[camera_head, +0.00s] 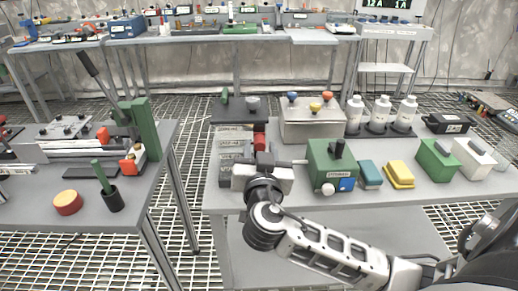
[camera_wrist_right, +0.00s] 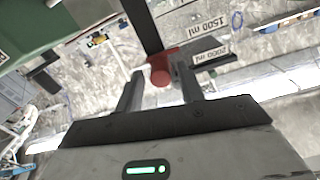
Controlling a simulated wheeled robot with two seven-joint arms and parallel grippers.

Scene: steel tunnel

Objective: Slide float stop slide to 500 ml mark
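The red float stop slide (camera_head: 260,141) sits on a dark upright scale stand (camera_head: 227,170) near the left end of the right-hand table. In the right wrist view the red slide (camera_wrist_right: 160,66) is on a dark rail, with a round knob facing me. Labels reading 1500 ml and 2000 ml (camera_wrist_right: 208,55) show beside it. The 500 ml mark is not readable. My right gripper (camera_head: 262,160) is right in front of the slide. In the wrist view its two fingers (camera_wrist_right: 158,85) stand apart on either side of the knob, with gaps visible. My left gripper is not in view.
Right of my gripper stand a green box (camera_head: 330,168), a beige box with coloured knobs (camera_head: 312,122) and white bottles (camera_head: 381,112). The left table (camera_head: 50,215) holds a green post and a long lever. A gap separates the two tables.

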